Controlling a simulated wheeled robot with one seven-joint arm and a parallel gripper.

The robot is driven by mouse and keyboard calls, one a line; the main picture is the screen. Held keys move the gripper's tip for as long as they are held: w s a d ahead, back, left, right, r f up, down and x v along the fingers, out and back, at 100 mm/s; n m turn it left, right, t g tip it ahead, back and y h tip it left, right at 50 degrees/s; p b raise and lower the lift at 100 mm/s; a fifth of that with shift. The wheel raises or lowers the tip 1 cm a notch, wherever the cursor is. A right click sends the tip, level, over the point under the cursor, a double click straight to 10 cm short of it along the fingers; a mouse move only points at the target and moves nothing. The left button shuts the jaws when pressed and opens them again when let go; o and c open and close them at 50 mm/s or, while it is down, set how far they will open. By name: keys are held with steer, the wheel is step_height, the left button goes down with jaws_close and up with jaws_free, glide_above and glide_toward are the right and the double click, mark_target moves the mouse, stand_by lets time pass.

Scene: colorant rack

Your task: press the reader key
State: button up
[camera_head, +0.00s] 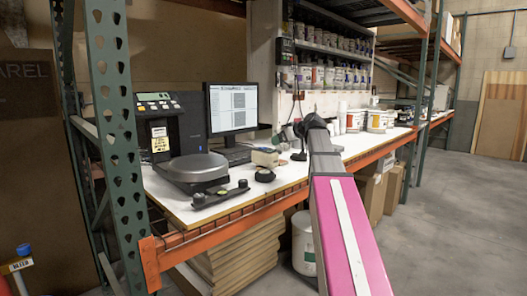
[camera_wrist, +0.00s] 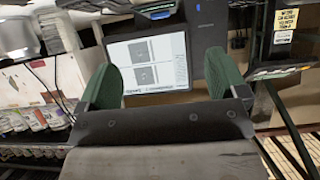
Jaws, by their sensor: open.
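No part is clearly marked as the reader key. A low black bar (camera_head: 220,196) with a small greenish button lies at the bench's front edge. A black round puck (camera_head: 264,176) with a light top sits to its right. A black machine (camera_head: 160,125) with a keypad and a yellow label stands at the back left; it also shows in the wrist view (camera_wrist: 285,45). My gripper (camera_head: 286,133) is above the bench, right of the monitor (camera_head: 232,107). In the wrist view my gripper (camera_wrist: 165,80) has its green fingers wide apart, with nothing held; the monitor screen (camera_wrist: 146,63) appears between them, farther off.
A grey round-plate scale (camera_head: 193,168) sits on the white bench (camera_head: 180,209). A small beige box (camera_head: 265,157) is near the keyboard. A green rack post (camera_head: 118,130) stands at left. White tubs (camera_head: 375,121) stand on the bench to the right, below shelves of cans.

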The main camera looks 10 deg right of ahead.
stand_by(0.3)
jaws_close()
stand_by(1.6)
